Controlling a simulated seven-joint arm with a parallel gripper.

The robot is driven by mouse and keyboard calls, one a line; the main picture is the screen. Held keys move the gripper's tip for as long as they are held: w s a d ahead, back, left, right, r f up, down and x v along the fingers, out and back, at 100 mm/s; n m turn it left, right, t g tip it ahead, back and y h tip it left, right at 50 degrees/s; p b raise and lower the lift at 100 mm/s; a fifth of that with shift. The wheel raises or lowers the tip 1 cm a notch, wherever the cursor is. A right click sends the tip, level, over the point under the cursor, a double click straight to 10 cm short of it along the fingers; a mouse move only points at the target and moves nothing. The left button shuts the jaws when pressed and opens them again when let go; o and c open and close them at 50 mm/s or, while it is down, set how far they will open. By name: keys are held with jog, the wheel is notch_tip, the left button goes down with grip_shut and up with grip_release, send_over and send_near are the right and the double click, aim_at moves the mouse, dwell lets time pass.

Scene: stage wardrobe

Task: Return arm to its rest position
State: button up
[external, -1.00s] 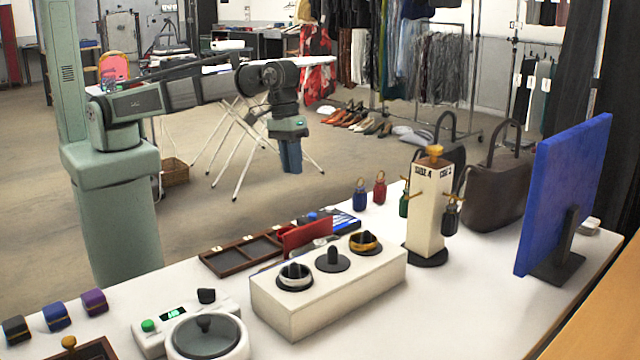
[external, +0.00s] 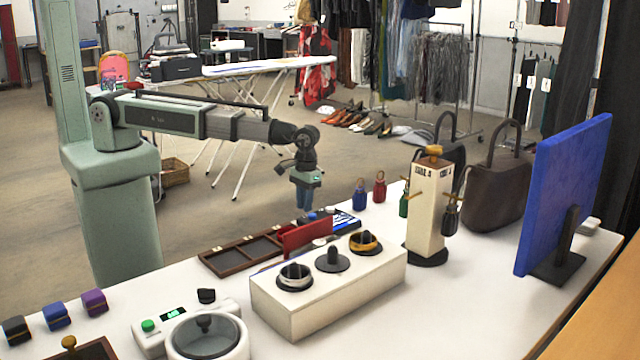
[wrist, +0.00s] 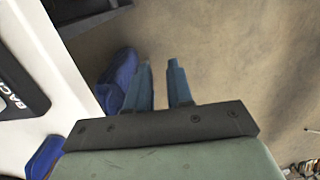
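My gripper (external: 304,204) hangs pointing down at the far edge of the white table, behind the dark compartment tray. In the wrist view its two blue fingers (wrist: 160,70) stand apart with floor showing between them and nothing held. My arm reaches out from its green-grey base on the left, sloping slightly down to the wrist.
A compartment tray (external: 228,263), a red panel (external: 305,236), a white ring stand (external: 330,297) and a white post (external: 427,215) stand on the table. In the wrist view, a blue object (wrist: 117,78) lies close left of the fingers. Open floor (wrist: 240,60) is to the right.

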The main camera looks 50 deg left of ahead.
jog(key=w+a+f+g, duration=0.1)
jog(key=a+f, duration=0.6)
jog(key=a, duration=0.4)
jog(key=a+f+g+y, duration=0.1)
jog(key=a+f, duration=0.6)
jog(key=a, duration=0.3)
jog(key=w+a+f+g, duration=0.1)
jog(key=a+f, duration=0.5)
jog(key=a, duration=0.5)
jog(key=s+a+f+g, duration=0.1)
jog(key=s+a+f, duration=0.2)
jog(key=s+a, duration=0.4)
jog(key=s+a+f+g, duration=0.1)
jog(key=s+a+f, duration=0.2)
jog(key=s+a, duration=0.3)
jog(key=s+a+f+g+h, duration=0.1)
jog(key=s+a+f, duration=0.3)
jog(key=s+a, duration=0.3)
jog(key=shift+s+a, duration=0.3)
jog(key=shift+a, duration=0.1)
